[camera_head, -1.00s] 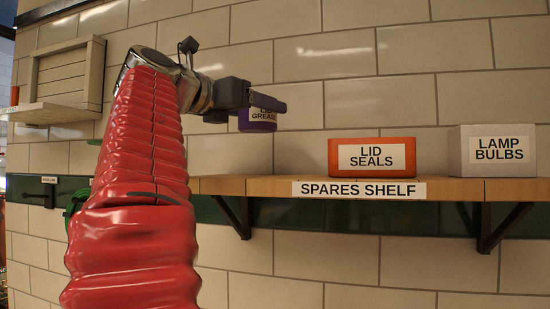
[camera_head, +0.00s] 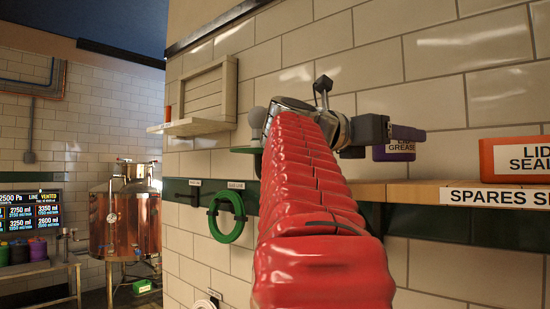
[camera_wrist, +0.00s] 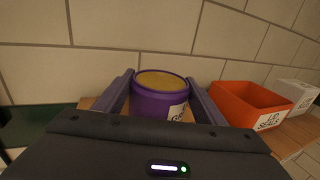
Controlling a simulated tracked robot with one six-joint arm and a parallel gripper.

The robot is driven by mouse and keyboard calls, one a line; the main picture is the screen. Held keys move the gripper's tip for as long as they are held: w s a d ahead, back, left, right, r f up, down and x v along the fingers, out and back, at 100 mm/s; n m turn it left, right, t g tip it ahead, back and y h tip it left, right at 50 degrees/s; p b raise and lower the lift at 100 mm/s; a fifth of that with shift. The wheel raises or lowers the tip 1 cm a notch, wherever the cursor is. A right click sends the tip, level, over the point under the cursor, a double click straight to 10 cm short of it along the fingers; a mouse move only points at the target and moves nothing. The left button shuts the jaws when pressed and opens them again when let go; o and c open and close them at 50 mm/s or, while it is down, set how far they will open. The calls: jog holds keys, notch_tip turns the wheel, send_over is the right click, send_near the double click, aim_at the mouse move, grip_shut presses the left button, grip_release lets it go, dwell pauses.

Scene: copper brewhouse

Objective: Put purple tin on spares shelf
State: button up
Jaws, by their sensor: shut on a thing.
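The purple tin (camera_head: 394,152), labelled lid grease, is held by my gripper (camera_head: 406,133) above the left part of the spares shelf (camera_head: 425,190). In the wrist view the purple tin (camera_wrist: 158,100) sits upright between the two fingers of my gripper (camera_wrist: 160,98), and its yellowish top shows. The wooden spares shelf (camera_wrist: 98,103) shows below and beside the tin in the wrist view. In the head view a gap shows between tin and shelf. My red sleeved arm hides the shelf's left end there.
An orange lid seals box (camera_head: 515,158) stands on the shelf to the right of the tin; it is open-topped in the wrist view (camera_wrist: 250,98). A pale box (camera_wrist: 296,92) stands beyond it. A green hose ring (camera_head: 226,218) hangs on the tiled wall at left.

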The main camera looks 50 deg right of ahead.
aim_at(394, 156)
jog(key=shift+f, duration=1.8)
jog(key=shift+f, duration=0.1)
jog(key=o, duration=1.2)
jog(key=shift+v, duration=5.6)
jog(key=shift+w+a, duration=0.15)
jog(key=shift+a, duration=0.25)
